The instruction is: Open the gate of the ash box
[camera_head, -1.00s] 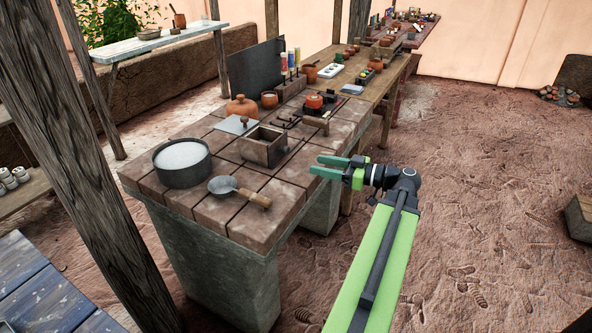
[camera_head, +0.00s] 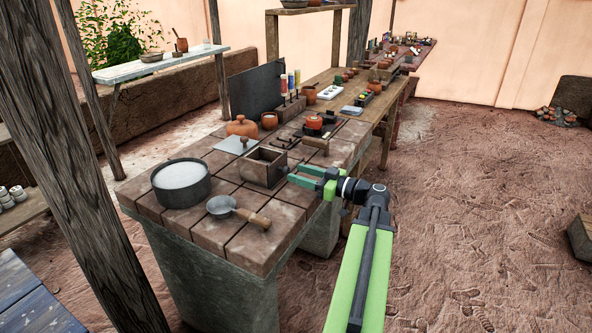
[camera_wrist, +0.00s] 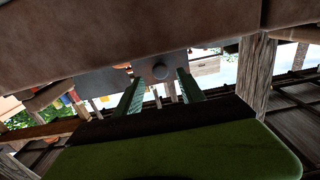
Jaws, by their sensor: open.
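The ash box (camera_head: 259,171), an open-topped grey-brown metal box, stands on the brick-topped bench. Its gate cannot be made out clearly in the head view. My gripper (camera_head: 290,174) is open and empty, just right of the box, with its green fingers pointing left at it. In the wrist view a round grey knob (camera_wrist: 160,71) appears between the fingertips of my gripper (camera_wrist: 159,77), against a grey surface. Whether the fingers touch the knob cannot be told.
A pot of white material (camera_head: 181,180) and a ladle (camera_head: 221,206) are left and front of the box. A wooden post (camera_head: 95,180) stands at left.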

